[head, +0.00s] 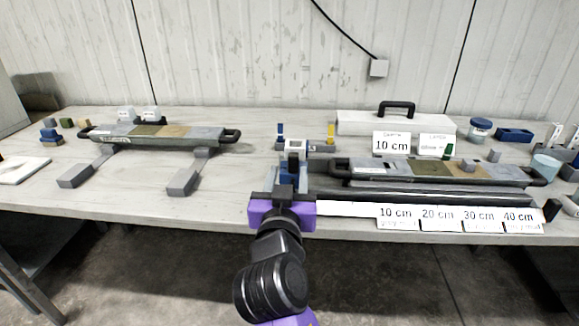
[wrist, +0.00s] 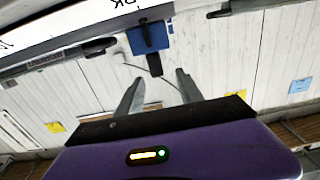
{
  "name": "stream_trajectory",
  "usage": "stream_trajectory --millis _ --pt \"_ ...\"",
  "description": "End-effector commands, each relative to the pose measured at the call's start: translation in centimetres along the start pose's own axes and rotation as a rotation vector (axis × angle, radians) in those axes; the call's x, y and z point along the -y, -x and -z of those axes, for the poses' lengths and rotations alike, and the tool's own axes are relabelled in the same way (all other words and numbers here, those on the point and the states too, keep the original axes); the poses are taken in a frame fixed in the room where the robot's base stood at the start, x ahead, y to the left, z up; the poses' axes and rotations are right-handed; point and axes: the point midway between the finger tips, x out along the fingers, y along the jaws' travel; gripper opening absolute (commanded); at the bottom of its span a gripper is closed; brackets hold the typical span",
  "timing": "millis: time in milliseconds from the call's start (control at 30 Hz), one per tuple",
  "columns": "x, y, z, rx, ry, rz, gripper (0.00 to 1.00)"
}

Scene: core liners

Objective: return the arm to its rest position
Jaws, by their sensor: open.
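My arm reaches up from the bottom middle of the head view, with dark joints and a purple gripper body. My gripper (wrist: 158,77) shows in the wrist view as two grey fingers spread apart, with nothing between them. In the head view my gripper (head: 284,190) is at the front edge of the pale table (head: 130,200), in front of a blue and white device (head: 296,150). Its fingertips are hard to make out there. A blue block (wrist: 150,38) with a dark piece below it lies beyond the fingers in the wrist view.
A core liner on grey supports (head: 150,132) lies on the left. Another liner (head: 430,172) lies right of my gripper, behind a strip of centimetre labels (head: 455,217). A white case (head: 350,122) with a black handle, a blue tray (head: 514,135) and jars stand behind. The left front tabletop is mostly clear.

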Motion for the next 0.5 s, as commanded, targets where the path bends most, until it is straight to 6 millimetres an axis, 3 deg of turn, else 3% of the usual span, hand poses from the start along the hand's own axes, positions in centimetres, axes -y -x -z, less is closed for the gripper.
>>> stream_trajectory --millis 500 --pt "0.24 0.78 0.26 -0.011 0.023 0.009 0.44"
